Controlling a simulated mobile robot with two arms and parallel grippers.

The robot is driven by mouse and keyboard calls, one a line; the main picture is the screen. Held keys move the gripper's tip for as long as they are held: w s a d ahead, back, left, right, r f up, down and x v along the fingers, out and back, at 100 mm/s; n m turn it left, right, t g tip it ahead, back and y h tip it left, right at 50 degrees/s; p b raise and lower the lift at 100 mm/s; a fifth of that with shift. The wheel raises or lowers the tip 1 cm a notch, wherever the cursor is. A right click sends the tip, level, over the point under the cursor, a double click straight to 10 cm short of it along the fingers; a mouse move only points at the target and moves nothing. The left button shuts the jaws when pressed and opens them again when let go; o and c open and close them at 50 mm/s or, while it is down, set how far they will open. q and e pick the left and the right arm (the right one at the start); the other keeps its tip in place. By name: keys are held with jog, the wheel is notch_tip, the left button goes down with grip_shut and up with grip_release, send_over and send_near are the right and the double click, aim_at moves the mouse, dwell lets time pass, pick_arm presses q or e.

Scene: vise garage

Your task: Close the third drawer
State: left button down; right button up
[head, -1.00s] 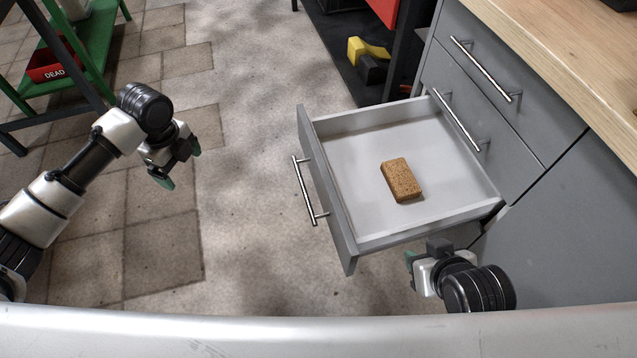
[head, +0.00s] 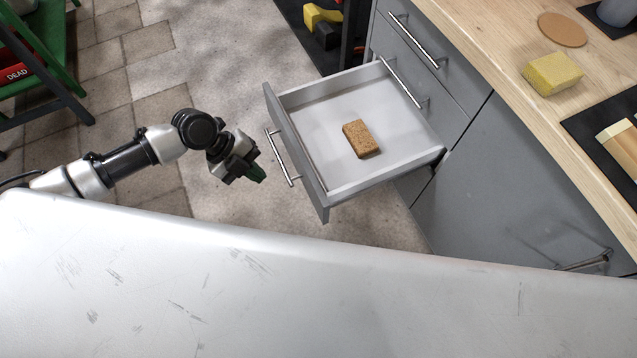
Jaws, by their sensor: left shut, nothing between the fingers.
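The third drawer (head: 312,203) is pulled far out of the grey cabinet, with a silver bar handle (head: 283,158) on its front. A brown cork-like block (head: 361,139) lies inside on the drawer's pale floor. My left gripper (head: 258,176) is shut and empty, just left of the drawer front near the handle's lower part. A small gap seems to show between the fingertips and the handle. My right gripper is not in view.
Two closed drawers with bar handles (head: 418,42) sit above the open one. The wooden worktop (head: 480,40) holds a yellow sponge (head: 552,73) and a round cork mat (head: 562,29). A green frame (head: 40,45) stands at far left.

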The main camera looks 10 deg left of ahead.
pick_arm(q)
send_near(316, 197)
notch_tip(316, 197, down, 4)
jog(key=s, duration=0.3)
jog(key=w+d, duration=0.2)
jog(key=d, duration=0.1)
jog(key=shift+w+d, duration=0.1)
jog(key=shift+w, duration=0.2)
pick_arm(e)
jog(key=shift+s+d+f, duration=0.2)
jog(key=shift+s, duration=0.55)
